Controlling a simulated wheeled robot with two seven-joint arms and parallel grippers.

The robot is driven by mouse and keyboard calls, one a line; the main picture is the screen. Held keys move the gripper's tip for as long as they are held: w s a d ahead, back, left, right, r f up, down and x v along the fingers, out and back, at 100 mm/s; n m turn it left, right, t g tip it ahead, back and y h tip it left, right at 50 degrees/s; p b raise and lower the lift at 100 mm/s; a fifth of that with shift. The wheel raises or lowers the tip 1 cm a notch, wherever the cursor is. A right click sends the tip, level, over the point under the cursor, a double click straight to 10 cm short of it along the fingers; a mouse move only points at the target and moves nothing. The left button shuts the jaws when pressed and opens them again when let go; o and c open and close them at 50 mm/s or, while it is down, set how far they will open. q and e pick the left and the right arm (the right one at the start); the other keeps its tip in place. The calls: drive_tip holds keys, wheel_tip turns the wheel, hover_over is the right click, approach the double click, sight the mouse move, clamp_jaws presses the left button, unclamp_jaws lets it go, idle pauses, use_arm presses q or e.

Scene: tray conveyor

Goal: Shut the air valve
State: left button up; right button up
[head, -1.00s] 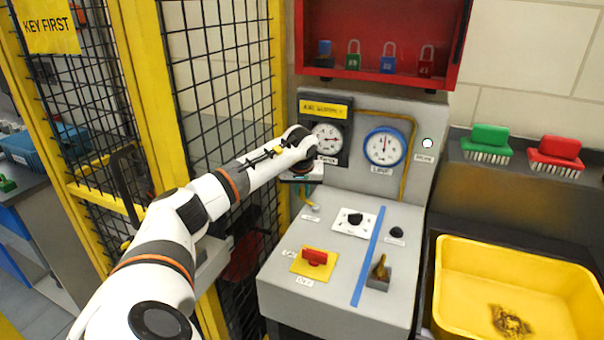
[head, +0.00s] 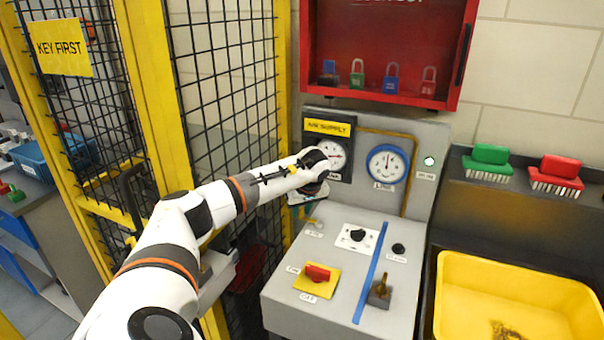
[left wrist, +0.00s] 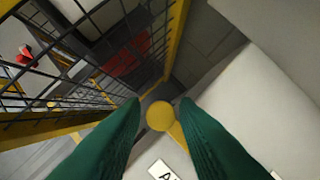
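The air valve (head: 312,221) is a small yellow lever at the back left of the grey console's sloping top, above a small white label. In the left wrist view its round yellow end (left wrist: 160,116) shows between the two green fingertips, with a yellow arm running down from it. My left gripper (head: 302,207) is just above the valve in the head view, its fingers mostly hidden by the wrist. In the left wrist view the fingers stand apart, with small gaps beside the yellow end. I cannot tell whether they touch it. My right gripper is out of view.
A red switch on a yellow plate (head: 331,283), a black knob (head: 357,235) and a brass key-like piece (head: 381,287) sit on the console. Gauges (head: 387,165) stand behind. The yellow mesh fence (head: 157,90) is close on the left, a yellow bin (head: 520,272) on the right.

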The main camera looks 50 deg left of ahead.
use_arm(q)
drive_tip(key=shift+o, duration=0.9)
drive_tip(key=b+v, duration=0.1)
drive_tip(key=v, duration=1.1)
drive_tip(key=shift+s, duration=0.1)
